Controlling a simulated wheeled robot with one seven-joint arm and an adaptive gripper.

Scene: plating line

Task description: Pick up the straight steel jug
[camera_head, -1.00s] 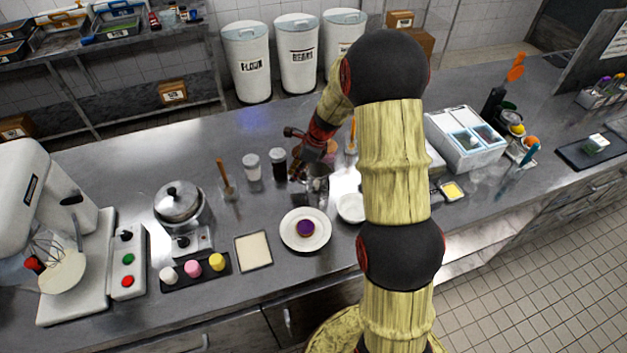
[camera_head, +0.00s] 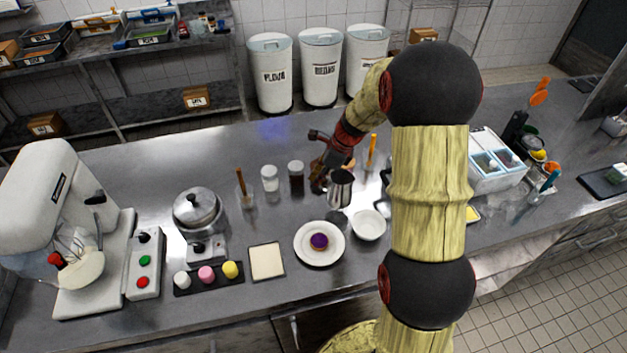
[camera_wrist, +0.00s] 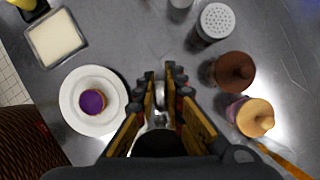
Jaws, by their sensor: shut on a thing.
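The straight steel jug (camera_head: 341,187) is a shiny metal cup near the middle of the counter, behind the white plate. My gripper (camera_head: 324,177) is shut on it from its left side in the head view. The jug looks upright and seems slightly above the counter, with a dark reflection below it. In the wrist view my gripper's fingers (camera_wrist: 160,88) close on either side of the jug (camera_wrist: 159,120), of which only a shiny part shows. The rest is hidden by the fingers and gripper body.
A white plate (camera_head: 300,246) with a purple-topped cake (camera_head: 319,241) and a white bowl (camera_head: 368,226) lie in front of the jug. Two shakers (camera_head: 270,178) (camera_head: 296,178) stand to its left. Brown wooden-topped items (camera_wrist: 235,72) (camera_wrist: 255,117) stand close beside my gripper.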

